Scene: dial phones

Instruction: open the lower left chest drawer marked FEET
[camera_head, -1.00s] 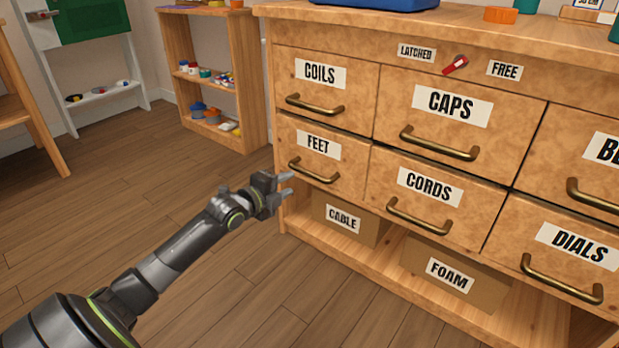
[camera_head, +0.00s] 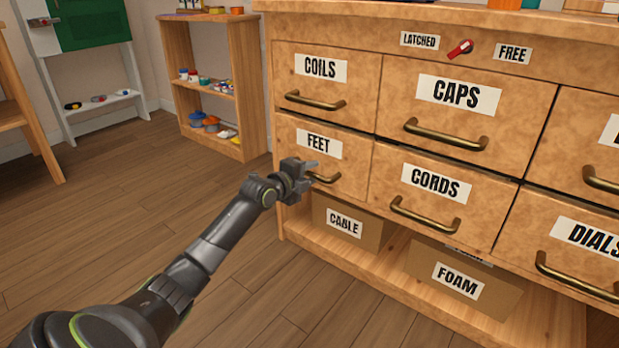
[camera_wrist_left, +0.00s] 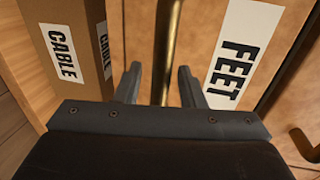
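The FEET drawer (camera_head: 288,140) is the lower left drawer of the wooden chest and looks shut. Its brass bar handle (camera_head: 327,178) is partly hidden behind my left gripper (camera_head: 312,170). In the left wrist view the handle (camera_wrist_left: 168,50) runs between the two open fingers of the gripper (camera_wrist_left: 158,85), with a gap on each side. The FEET label (camera_wrist_left: 235,60) lies to the right there. I cannot tell how deep the handle sits between the fingers. A red latch lever (camera_head: 460,48) above the drawers points between LATCHED and FREE. My right gripper is not in view.
The COILS drawer (camera_head: 360,100) is above and the CORDS drawer (camera_head: 465,215) is to the right, each with a brass handle. CABLE (camera_head: 372,232) and FOAM (camera_head: 500,298) boxes stand on the shelf below. Open floor (camera_head: 130,190) lies to the left.

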